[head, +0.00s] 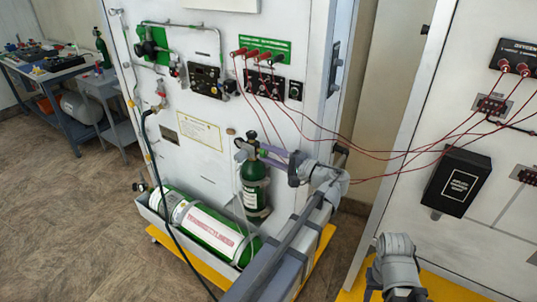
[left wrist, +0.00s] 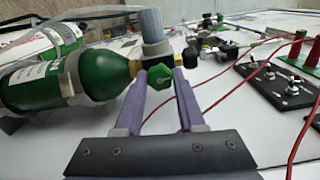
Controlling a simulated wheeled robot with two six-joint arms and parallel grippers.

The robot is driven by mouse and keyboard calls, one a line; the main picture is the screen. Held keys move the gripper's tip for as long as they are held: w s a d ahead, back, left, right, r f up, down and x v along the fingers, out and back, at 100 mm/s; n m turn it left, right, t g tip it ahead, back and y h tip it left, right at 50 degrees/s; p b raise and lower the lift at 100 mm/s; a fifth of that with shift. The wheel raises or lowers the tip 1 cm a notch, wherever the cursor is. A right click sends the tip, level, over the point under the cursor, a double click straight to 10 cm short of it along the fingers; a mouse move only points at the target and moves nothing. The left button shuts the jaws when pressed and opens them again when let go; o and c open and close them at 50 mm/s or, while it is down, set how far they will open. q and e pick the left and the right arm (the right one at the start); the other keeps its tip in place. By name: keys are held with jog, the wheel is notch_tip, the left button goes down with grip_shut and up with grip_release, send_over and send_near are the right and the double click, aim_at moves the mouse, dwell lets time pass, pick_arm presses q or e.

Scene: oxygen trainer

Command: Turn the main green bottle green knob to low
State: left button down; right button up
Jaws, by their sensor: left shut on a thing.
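A green bottle (head: 255,190) stands upright against the white panel in the head view, with a valve on its top. In the left wrist view the same bottle (left wrist: 100,70) lies across the left side, and a green knob (left wrist: 160,77) sits on its valve beside a grey cylindrical part (left wrist: 151,28). My left gripper (head: 262,152) reaches the valve from the right. In the left wrist view its two purple fingers (left wrist: 163,82) are on either side of the green knob and shut on it. The knob's setting cannot be read. My right gripper is not in view.
A large green and white cylinder (head: 205,222) lies in a tray at the panel's base. Red cables (head: 330,138) run from the panel to a second panel on the right. A black hose (head: 155,165) hangs at left. The floor at left is clear.

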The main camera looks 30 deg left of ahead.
pick_arm(q)
jog(key=shift+m, duration=0.9)
jog(key=c, duration=0.5)
grip_release()
jog(key=d, duration=0.7)
jog(key=shift+s+d, duration=0.35)
jog(key=shift+d, duration=0.05)
jog(key=shift+f, duration=0.1)
jog(key=s+d+f+h+p, duration=0.1)
jog(key=s+d+f+h, duration=0.35)
jog(key=f, duration=0.25)
jog(key=s+d+f+h+p, duration=0.1)
jog(key=s+d+f+h, duration=0.2)
jog(key=f+h, duration=0.25)
jog(key=s+d+f+g+h, duration=0.1)
jog(key=s+d+f+h, duration=0.2)
jog(key=d, duration=0.4)
jog(key=s+d+f+g+h+p, duration=0.1)
jog(key=s+d+f+h, duration=0.2)
jog(key=s+d, duration=0.2)
jog(key=shift+d+h, duration=0.4)
jog(key=shift+d, duration=0.65)
